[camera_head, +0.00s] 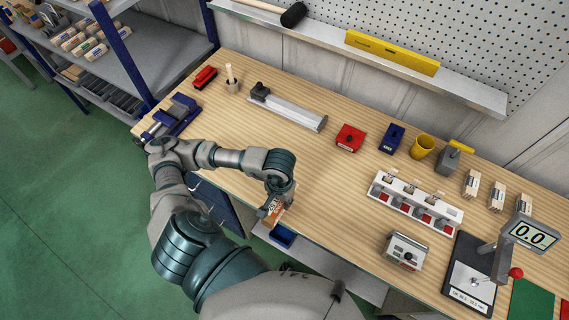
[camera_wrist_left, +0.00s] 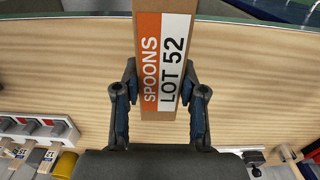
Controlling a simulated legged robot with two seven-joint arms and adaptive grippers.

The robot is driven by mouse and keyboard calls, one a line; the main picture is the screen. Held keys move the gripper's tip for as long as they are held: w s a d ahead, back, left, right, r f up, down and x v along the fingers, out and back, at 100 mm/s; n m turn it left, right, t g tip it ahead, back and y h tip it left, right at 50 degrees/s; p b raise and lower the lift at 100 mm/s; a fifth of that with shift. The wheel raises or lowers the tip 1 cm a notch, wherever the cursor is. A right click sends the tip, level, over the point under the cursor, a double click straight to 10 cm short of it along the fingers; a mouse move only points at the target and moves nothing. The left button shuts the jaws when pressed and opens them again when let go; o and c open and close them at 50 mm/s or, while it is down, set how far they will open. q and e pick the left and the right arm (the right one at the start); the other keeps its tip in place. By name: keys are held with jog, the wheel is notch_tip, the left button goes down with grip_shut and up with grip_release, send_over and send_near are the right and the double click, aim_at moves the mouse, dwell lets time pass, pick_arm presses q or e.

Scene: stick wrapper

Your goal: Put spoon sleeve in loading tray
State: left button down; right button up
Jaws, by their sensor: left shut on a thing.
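The spoon sleeve (camera_head: 274,210) is a long cardboard box with an orange and white label. In the left wrist view the sleeve (camera_wrist_left: 165,60) reads "SPOONS LOT 52" and stands between the fingers. My left gripper (camera_head: 271,204) is shut on it near the table's front edge; the fingers also show in the left wrist view (camera_wrist_left: 160,98). A small blue tray (camera_head: 282,236) sits just below the sleeve at the front edge, partly hidden; I cannot tell whether it is the loading tray. My right gripper is not in view.
A white rack (camera_head: 415,203) with several red-marked slots stands to the right. Behind it are a red box (camera_head: 350,138), a blue box (camera_head: 391,138) and a yellow cup (camera_head: 422,147). A grey device (camera_head: 405,251) and a scale (camera_head: 470,275) stand at the right. The middle of the wooden table is clear.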

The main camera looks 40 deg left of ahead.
pick_arm(q)
jog(key=w+a+p, duration=0.1)
jog(key=w+a, duration=0.2)
jog(key=w+a+p, duration=0.1)
jog(key=w+a, duration=0.2)
jog(key=w, duration=0.1)
jog(key=w+a+f+p, duration=0.1)
jog(key=w+a, duration=0.2)
jog(key=shift+w+f+p, duration=0.1)
jog(key=shift+w+p, duration=0.15)
jog(key=shift+p, duration=0.05)
jog(key=shift+w+a+f, duration=0.1)
jog(key=shift+a+f, duration=0.1)
jog(key=shift+a, duration=0.05)
notch_tip(320, 180, down, 3)
jog(key=shift+p, duration=0.65)
jog(key=shift+d+f, duration=0.1)
jog(key=shift+d, duration=0.25)
jog(key=shift+f+b, duration=0.15)
jog(key=shift+b, duration=0.15)
jog(key=c, duration=0.7)
grip_release()
jog(key=shift+a, duration=0.1)
jog(key=shift+o, duration=0.2)
jog(key=shift+a, duration=0.15)
